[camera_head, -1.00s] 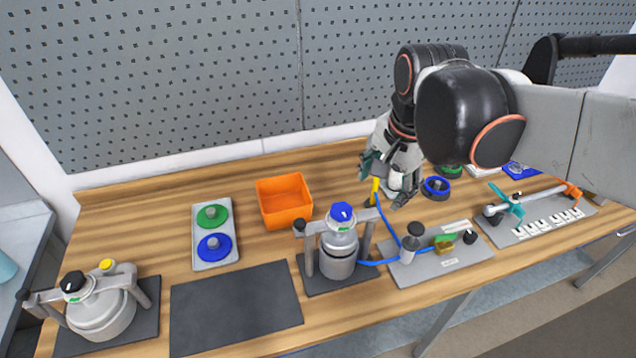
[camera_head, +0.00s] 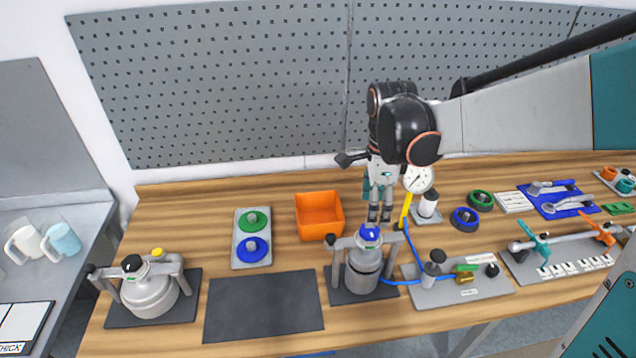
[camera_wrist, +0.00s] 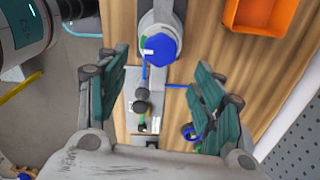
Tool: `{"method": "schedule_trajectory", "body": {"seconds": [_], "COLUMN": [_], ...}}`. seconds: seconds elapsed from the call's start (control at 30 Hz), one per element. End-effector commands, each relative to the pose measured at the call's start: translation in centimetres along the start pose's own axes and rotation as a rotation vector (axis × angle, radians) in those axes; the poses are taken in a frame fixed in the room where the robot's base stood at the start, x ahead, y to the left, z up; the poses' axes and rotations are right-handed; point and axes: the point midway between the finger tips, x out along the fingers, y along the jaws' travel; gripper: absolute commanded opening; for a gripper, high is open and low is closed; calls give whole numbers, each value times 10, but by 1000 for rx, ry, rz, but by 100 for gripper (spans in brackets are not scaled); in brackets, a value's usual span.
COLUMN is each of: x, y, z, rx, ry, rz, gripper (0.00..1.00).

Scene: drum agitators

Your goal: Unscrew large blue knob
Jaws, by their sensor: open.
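The large blue knob (camera_head: 370,234) sits on top of a grey metal vessel (camera_head: 363,272) held in a clamp frame on a dark mat. My gripper (camera_head: 380,213) is open and points down, just above the knob and slightly behind it in the head view. In the wrist view, the blue knob (camera_wrist: 159,50) appears ahead of the gap between the two green-padded fingers of my gripper (camera_wrist: 160,85). Nothing is between the fingers, and they look apart from the knob.
An orange bin (camera_head: 319,215) stands left behind the vessel. A pressure gauge (camera_head: 418,179) and a yellow-and-blue hose (camera_head: 407,215) are close on the right. A second vessel with a black knob (camera_head: 132,263) stands at left. A dark mat (camera_head: 262,302) between the vessels is empty.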

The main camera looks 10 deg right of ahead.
Motion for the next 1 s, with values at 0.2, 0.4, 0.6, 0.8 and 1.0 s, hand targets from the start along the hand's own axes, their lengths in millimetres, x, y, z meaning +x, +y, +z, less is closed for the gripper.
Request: {"method": "schedule_trajectory", "body": {"seconds": [0.2, 0.4, 0.6, 0.8, 1.0], "x": [42, 65, 72, 72, 72], "y": [-1, -1, 0, 0, 0], "z": [0, 0, 0, 0, 0], "rx": [-1, -1, -1, -1, -1], "ry": [0, 0, 0, 0, 0], "rz": [0, -1, -1, -1, -1], "gripper": [61, 61, 61, 61, 20]}}
